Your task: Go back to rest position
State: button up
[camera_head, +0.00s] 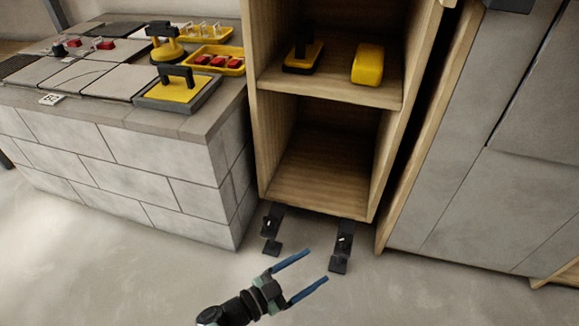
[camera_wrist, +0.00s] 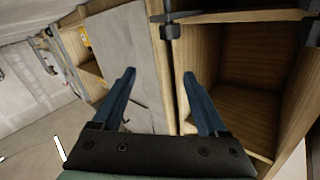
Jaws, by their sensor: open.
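My gripper (camera_head: 307,272) is in the lower middle of the head view, above the concrete floor and in front of the wooden shelf unit (camera_head: 254,120). Its two blue fingers are spread apart with nothing between them. In the wrist view my gripper (camera_wrist: 160,88) also shows open and empty. A large grey panel (camera_wrist: 125,55) and the wooden shelf unit (camera_wrist: 172,85) lie beyond the fingers.
A tiled block counter (camera_head: 130,160) at left bears grey tiles, a yellow suction tool (camera_head: 165,45), a yellow tray (camera_head: 232,67) and a yellow-topped float (camera_head: 178,90). The shelf holds two yellow items (camera_head: 368,63) (camera_head: 303,56). Grey slabs (camera_head: 490,150) stand at right. Floor is clear at lower left.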

jog(key=w+a+r+n+t+y, duration=0.35)
jog(key=w+r+t+y, duration=0.35)
jog(key=w+r, duration=0.75)
jog(key=w+a+r+n+t+y, duration=0.1)
jog(key=a+r+n+t+y, duration=0.3)
jog(key=r, duration=0.5)
jog(key=w+a+r+n+t+y, duration=0.1)
jog(key=a+r+n+y, duration=0.3)
jog(key=r, duration=0.4)
jog(key=s+r+n+g+y, duration=0.2)
jog(key=s+r+n+y, duration=0.2)
jog(key=r, duration=0.3)
jog(key=s+d+r+m+g+h, duration=0.2)
jog(key=s+d+r+h, duration=0.25)
jog(key=s+d, duration=0.45)
jog(key=s+a+r+t+p, duration=0.1)
jog(key=s+r+t+p, duration=0.25)
jog(key=r+p, duration=1.15)
jog(key=s+r+t+p, duration=0.3)
jog(key=s+r+p, duration=0.3)
jog(key=r, duration=1.7)
jog(key=s+a+r+t+p, duration=0.1)
jog(key=s+r+t+p, duration=0.25)
jog(key=r+p, duration=1.2)
notch_tip(320, 180, up, 39)
jog(key=p, duration=3.1)
jog(key=shift+d+n+p, duration=0.15)
jog(key=shift+n+p, duration=0.15)
jog(key=shift+n, duration=0.05)
jog(key=shift+f, duration=0.1)
